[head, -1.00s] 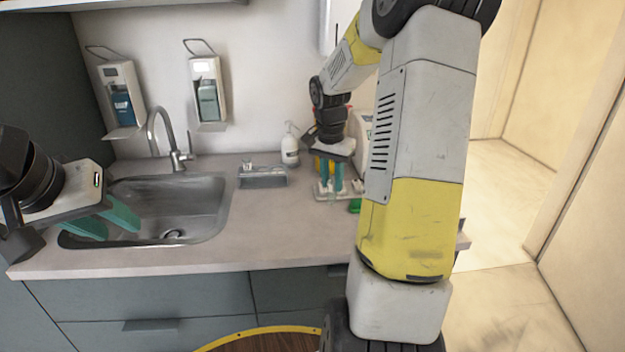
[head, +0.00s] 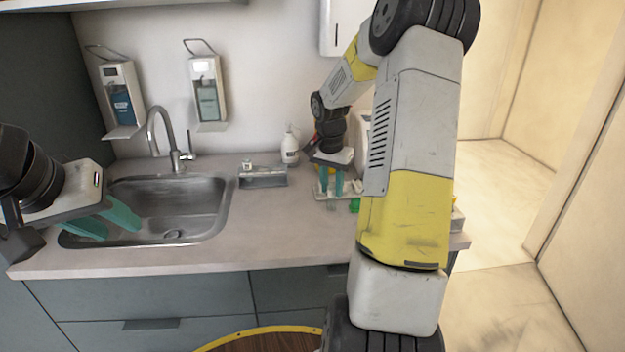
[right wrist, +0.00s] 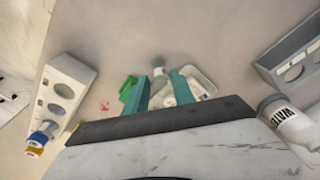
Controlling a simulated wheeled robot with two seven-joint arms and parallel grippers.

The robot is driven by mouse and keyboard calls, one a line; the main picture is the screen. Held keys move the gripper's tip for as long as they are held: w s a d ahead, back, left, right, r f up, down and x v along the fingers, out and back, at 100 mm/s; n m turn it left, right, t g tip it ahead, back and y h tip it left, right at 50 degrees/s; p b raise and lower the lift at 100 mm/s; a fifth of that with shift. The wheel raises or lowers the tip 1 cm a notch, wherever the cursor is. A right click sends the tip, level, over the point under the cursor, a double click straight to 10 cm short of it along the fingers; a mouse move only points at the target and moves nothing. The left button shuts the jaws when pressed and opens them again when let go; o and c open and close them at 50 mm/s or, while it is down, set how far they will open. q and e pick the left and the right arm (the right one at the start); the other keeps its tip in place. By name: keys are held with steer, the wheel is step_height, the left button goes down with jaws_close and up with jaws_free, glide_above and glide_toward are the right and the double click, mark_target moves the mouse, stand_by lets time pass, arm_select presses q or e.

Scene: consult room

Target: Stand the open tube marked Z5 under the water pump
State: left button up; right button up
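The water pump is a white bottle (head: 290,148) at the wall behind the counter. In the right wrist view its label reads WATER (right wrist: 284,118). My right gripper (head: 331,187) points down over the counter to the right of the pump, apart from it. In the right wrist view its teal fingers (right wrist: 160,88) stand a narrow gap apart, with a clear greyish thing (right wrist: 158,64), perhaps a tube, at the gap. I cannot tell whether they grip it. No Z5 mark is readable. My left gripper (head: 108,222) is open and empty over the sink's left side.
A grey rack with holes (head: 262,179) stands left of the pump. A green thing (head: 354,205) lies near my right gripper. The sink (head: 205,205) is at left; the front counter is clear.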

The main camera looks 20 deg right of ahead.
steer(key=shift+o, duration=1.1)
steer(key=shift+r, duration=0.15)
